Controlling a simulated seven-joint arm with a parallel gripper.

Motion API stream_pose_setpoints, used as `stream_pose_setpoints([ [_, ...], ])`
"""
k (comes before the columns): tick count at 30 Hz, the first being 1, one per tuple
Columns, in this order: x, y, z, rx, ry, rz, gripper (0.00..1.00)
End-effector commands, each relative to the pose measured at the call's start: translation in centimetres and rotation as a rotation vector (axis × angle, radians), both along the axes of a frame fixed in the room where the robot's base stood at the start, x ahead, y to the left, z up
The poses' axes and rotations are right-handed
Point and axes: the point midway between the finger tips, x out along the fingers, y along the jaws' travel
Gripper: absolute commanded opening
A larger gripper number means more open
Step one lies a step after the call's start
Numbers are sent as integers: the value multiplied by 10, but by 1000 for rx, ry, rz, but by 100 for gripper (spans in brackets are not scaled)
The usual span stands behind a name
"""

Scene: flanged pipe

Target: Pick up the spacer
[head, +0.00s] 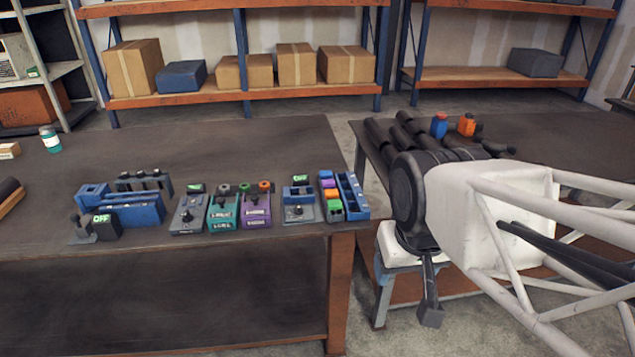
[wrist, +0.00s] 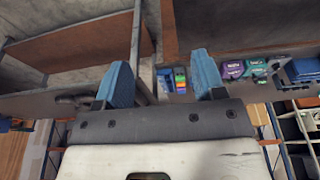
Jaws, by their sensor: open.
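I cannot tell for sure which thing is the spacer. My gripper (wrist: 163,82) is open and empty, with two blue fingertips wide apart. In the head view my arm is right of the bench, apart from the things on it.
Along the bench's front (head: 180,145) stand a blue fixture (head: 135,210), a grey unit (head: 188,214), a teal unit (head: 223,213), a purple unit (head: 256,210) and a blue-grey unit (head: 299,207). A jar (head: 50,139) is at far left. The bench's back middle is clear.

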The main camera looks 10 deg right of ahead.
Motion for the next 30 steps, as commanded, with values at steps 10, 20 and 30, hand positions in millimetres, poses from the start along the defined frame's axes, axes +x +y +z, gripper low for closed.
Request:
stream_pose_setpoints([
  [10, 0, 0, 0, 0, 0, 0, 63],
  [20, 0, 0, 0, 0, 0, 0, 47],
  [30, 15, 0, 4, -9, 7, 44, 47],
])
